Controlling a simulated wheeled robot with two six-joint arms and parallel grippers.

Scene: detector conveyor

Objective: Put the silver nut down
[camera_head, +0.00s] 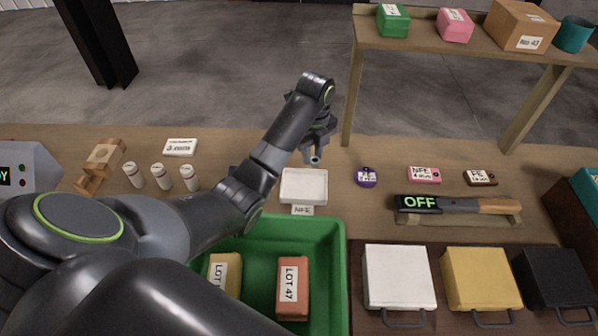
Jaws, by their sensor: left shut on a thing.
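My left arm reaches in from the left, and my left gripper (316,147) is just behind the back edge of a small white tray (303,202). The gripper points down and is shut on the silver nut (314,160), a small grey ring-like piece that shows at its fingertips. The nut looks to be above the table near the tray's back right corner; its exact height is hard to tell. The tray looks empty and has a label reading NFE in front of it. My right gripper is out of view.
A purple round thing (366,177), a pink NFE block (423,175) and a dark FE block (480,178) stand right of the tray. A detector wand (460,205) reading OFF lies on a rest. A green bin (338,280) with LOT blocks stands in front.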

